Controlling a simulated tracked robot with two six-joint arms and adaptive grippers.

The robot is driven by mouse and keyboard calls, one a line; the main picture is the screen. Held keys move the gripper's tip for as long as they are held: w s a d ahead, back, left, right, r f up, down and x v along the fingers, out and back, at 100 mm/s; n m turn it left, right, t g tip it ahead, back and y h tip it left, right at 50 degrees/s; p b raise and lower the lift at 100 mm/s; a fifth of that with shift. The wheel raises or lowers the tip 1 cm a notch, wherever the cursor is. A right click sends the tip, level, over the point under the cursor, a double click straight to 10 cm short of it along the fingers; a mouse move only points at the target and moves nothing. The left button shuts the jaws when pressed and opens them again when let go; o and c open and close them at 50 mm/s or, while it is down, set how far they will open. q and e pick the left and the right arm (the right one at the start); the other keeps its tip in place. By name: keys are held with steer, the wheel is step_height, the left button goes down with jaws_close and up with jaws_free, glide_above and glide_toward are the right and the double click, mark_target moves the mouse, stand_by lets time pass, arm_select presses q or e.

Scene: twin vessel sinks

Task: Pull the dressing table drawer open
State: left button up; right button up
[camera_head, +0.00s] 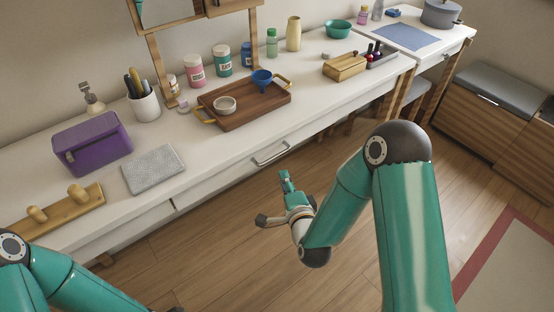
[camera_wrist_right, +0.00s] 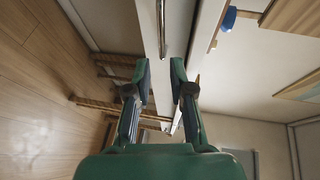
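The white dressing table (camera_head: 222,155) runs along the wall. Its drawer front (camera_head: 240,168) carries a silver bar handle (camera_head: 271,154), and the drawer looks closed. My right gripper (camera_head: 274,201) is open and empty, in front of and below the handle, apart from it. In the right wrist view, the handle (camera_wrist_right: 162,28) lies ahead, lined up with the gap between the open fingers (camera_wrist_right: 160,76). Nothing is between the fingertips.
The wooden floor (camera_head: 215,235) before the drawer is clear. A grey-topped bench (camera_head: 499,91) stands at right.

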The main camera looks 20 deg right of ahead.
mark_target(275, 157)
steer(key=w, duration=0.3)
steer(key=w+f, duration=0.1)
steer(key=w, duration=0.3)
steer(key=w+f, duration=0.1)
steer(key=w, duration=0.3)
steer(key=shift+w+d+p, duration=0.2)
steer(key=shift+d+p, duration=0.1)
steer(key=shift+p, duration=0.05)
jaws_close()
